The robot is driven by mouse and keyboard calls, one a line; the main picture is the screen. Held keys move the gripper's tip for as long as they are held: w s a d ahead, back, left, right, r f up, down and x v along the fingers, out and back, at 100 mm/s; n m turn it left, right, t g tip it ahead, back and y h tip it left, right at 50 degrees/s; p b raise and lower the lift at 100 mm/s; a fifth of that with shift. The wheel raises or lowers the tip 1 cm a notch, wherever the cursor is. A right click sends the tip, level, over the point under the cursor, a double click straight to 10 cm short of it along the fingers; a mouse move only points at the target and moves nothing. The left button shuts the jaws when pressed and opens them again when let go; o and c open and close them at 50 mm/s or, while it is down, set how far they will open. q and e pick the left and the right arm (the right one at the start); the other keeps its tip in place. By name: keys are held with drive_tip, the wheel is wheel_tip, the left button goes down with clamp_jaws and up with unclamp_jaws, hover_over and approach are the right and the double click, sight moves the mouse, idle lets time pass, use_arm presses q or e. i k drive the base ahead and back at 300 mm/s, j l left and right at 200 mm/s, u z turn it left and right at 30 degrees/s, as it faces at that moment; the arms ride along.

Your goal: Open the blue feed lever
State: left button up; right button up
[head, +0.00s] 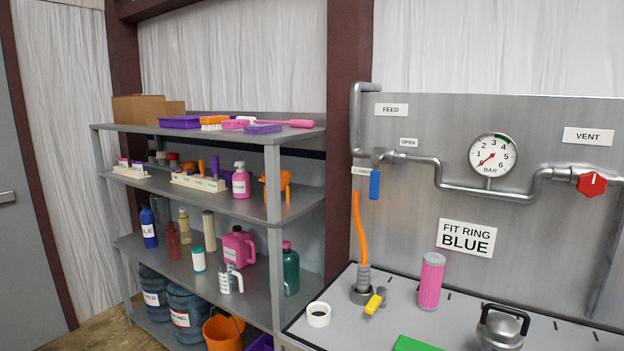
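The blue feed lever (375,184) hangs straight down from a valve (382,156) on the grey pipe, at the left of the metal panel. A FEED sign (392,110) is above it. A small OPEN label (409,142) sits to the upper right of the valve, and another small label (361,171) sits left of the lever, partly hidden by it and hard to read. Neither of my grippers is in the head view.
A gauge (492,156) and a red VENT knob (592,184) are further right on the panel. Below, the bench holds an orange hose (360,230), a yellow-handled valve (374,303), a pink cylinder (430,281), a white ring (318,314) and a metal lid (501,328). A loaded shelf (205,130) stands left.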

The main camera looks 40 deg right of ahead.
sight(376, 160)
drive_tip(key=i+j+u, duration=0.3)
drive_tip(key=i, duration=0.25)
drive_tip(key=i+u, duration=0.35)
drive_tip(key=i, duration=0.15)
drive_tip(key=i+z, duration=0.7)
drive_tip(key=i+j+z, duration=0.15)
drive_tip(key=z, duration=0.2)
drive_tip(key=i+z, duration=0.15)
drive_tip(key=z, duration=0.3)
drive_tip(key=i+j+z, duration=0.1)
drive_tip(key=z, duration=0.35)
drive_tip(key=i+j+z, duration=0.15)
drive_tip(key=z, duration=0.3)
drive_tip(key=i+j+z, duration=0.1)
drive_tip(key=z, duration=0.3)
drive_tip(key=i+j+z, duration=0.15)
drive_tip(key=z, duration=0.25)
drive_tip(key=i+j+z, duration=0.15)
drive_tip(key=z, duration=0.25)
